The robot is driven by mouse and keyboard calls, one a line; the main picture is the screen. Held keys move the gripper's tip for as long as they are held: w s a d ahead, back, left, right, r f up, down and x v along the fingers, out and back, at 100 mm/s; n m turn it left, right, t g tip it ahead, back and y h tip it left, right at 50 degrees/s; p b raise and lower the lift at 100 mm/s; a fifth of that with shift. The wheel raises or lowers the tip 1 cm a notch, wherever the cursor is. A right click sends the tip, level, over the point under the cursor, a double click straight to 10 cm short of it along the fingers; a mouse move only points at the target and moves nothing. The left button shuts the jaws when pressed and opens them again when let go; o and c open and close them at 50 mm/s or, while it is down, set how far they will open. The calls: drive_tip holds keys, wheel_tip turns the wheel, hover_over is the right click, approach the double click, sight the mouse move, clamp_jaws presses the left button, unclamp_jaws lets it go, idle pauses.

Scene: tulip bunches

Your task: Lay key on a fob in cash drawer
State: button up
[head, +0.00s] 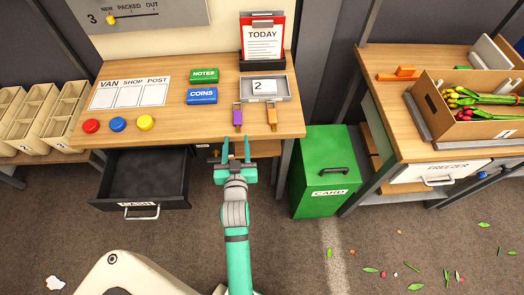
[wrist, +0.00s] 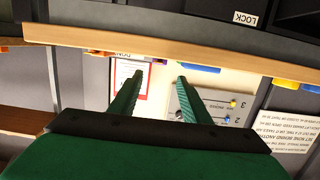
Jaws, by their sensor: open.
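The cash drawer (head: 146,178), black with a CASH label, stands pulled out under the desk's left part, and its visible inside looks empty. A purple fob (head: 237,115) and an orange fob (head: 271,115) lie side by side near the desk's front edge, each with a small metallic part that is hard to make out. My gripper (head: 236,147) is open and empty, just in front of the desk edge below the purple fob and right of the drawer. In the wrist view, the two green fingers of my gripper (wrist: 157,80) stand apart with nothing between them.
The desk (head: 190,130) holds red, blue and yellow buttons, a NOTES box (head: 204,75), a COINS box (head: 202,96), a grey tray (head: 284,97) and a TODAY clipboard (head: 262,42). A green CARD bin (head: 320,165) stands right of my arm. A wooden edge (wrist: 220,58) crosses the wrist view.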

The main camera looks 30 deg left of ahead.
drive_tip(key=shift+d, duration=0.1)
drive_tip(key=s+d+f+m+h, duration=0.1)
drive_tip(key=s+d+m+h, duration=0.1)
drive_tip(key=s+d, duration=0.7)
drive_tip(key=s+d+f+m+t+h, duration=0.1)
drive_tip(key=s+d+f+m+h, duration=0.1)
drive_tip(key=s+d, duration=0.7)
drive_tip(key=d+m+h, duration=0.1)
drive_tip(key=d+h, duration=0.1)
drive_tip(key=d, duration=0.4)
drive_tip(key=shift+s+d, duration=0.25)
drive_tip(key=shift+d, duration=0.15)
drive_tip(key=shift+o, duration=0.5)
drive_tip(key=s+d+r+m+h, duration=0.1)
drive_tip(key=s+d+r+h, duration=0.1)
drive_tip(key=s+d+r, duration=0.2)
drive_tip(key=s+d, duration=0.2)
drive_tip(key=s, duration=0.2)
drive_tip(key=shift+s+r+t+h, duration=0.15)
drive_tip(key=shift+r+t+h, duration=0.05)
drive_tip(key=shift+t+h, duration=0.1)
drive_tip(key=shift+c, duration=0.6)
